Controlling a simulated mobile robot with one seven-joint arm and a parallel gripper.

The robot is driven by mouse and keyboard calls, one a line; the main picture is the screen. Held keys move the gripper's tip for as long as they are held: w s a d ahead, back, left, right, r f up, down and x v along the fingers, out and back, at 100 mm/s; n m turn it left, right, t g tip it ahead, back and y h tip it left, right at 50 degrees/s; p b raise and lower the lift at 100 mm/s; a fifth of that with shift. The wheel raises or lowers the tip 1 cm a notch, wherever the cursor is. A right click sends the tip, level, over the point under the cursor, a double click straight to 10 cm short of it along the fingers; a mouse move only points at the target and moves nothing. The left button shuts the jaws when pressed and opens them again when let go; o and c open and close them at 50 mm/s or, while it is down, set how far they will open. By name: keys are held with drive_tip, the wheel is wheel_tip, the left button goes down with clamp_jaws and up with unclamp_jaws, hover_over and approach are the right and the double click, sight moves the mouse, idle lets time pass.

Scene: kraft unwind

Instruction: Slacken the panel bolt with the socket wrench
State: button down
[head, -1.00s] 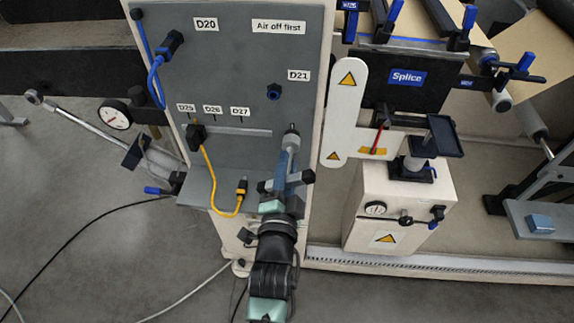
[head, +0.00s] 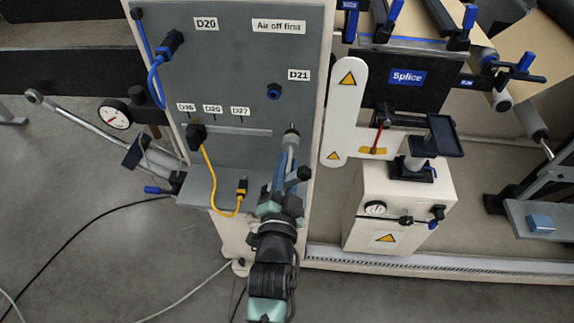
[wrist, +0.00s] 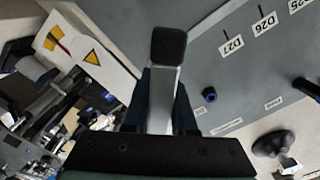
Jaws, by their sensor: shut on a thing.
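My gripper (head: 282,182) is in front of the grey panel and shut on the socket wrench (head: 290,148). In the wrist view, the wrench's silver shaft and dark end (wrist: 168,44) stick out between the fingers. The panel bolt (head: 273,91) is a small dark-blue hex on the upper panel, left of and below the D21 label; it also shows in the wrist view (wrist: 209,94). In the head view the wrench's dark tip is below and slightly right of the bolt, apart from it. The gripped part of the wrench is mostly hidden.
A blue cable plug (head: 172,42) is at D20, and a yellow cable (head: 208,175) hangs left of my gripper. A grey ledge (head: 195,187) juts from the panel's lower part. A white guard plate (head: 343,115) stands close on the right. The panel around the bolt is clear.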

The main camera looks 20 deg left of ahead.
sight(284, 187)
drive_tip(key=shift+s+r, duration=0.1)
drive_tip(key=shift+r, duration=0.05)
drive_tip(key=p+v, duration=0.2)
drive_tip(key=p, duration=0.1)
drive_tip(key=shift+s, duration=0.15)
drive_tip(key=shift+p+v, duration=1.05)
drive_tip(key=shift+v, duration=0.15)
drive_tip(key=shift+d, duration=0.1)
